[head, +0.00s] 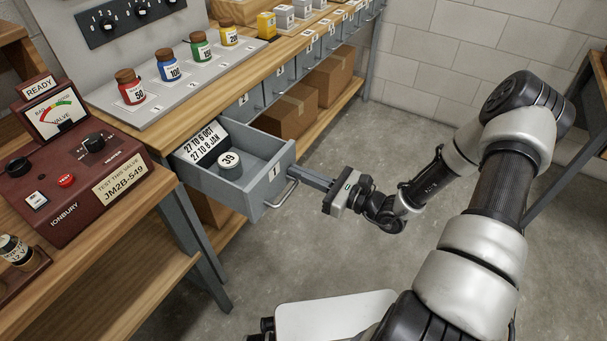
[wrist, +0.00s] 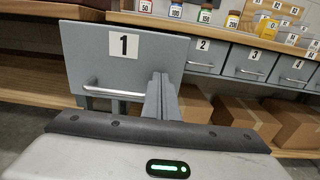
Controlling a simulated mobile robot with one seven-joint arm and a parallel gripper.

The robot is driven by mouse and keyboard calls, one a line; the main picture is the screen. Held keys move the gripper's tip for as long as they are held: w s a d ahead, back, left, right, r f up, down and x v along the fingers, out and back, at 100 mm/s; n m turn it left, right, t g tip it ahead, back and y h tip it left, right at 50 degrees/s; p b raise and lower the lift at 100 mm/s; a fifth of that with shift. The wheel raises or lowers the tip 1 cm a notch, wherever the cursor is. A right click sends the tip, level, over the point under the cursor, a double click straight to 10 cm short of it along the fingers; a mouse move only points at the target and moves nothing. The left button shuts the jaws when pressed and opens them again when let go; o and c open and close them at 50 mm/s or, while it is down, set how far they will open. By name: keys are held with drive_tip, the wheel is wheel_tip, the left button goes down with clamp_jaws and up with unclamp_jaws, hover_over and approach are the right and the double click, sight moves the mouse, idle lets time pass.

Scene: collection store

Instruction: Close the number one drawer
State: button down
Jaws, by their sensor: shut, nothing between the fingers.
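The number one drawer (head: 269,187) is a grey drawer pulled out from under the wooden bench. Inside it are a round container marked 39 (head: 230,160) and a card with dates (head: 206,142). Its front, labelled 1, also shows in the wrist view (wrist: 92,58), with a silver bar handle (wrist: 118,91). My gripper (head: 308,177) is shut and empty, with its fingers pointing at the drawer front, at the right side of the handle. In the wrist view the fingers (wrist: 160,95) reach to the front beside the handle; whether they touch it I cannot tell.
Closed numbered drawers (wrist: 248,62) run along the bench to the right. Cardboard boxes (head: 289,112) stand on the shelf below. Coloured jars (head: 168,65) stand on a grey board on the bench. A red valve tester (head: 75,160) sits at left. The floor (head: 330,240) around my gripper is clear.

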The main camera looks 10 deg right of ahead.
sight(224, 140)
drive_tip(key=x, duration=2.5)
drive_tip(key=shift+b, duration=0.35)
drive_tip(key=shift+w+a, duration=0.45)
drive_tip(key=shift+a, duration=0.05)
drive_tip(key=shift+w+a+r, duration=0.1)
drive_tip(key=shift+r, duration=0.15)
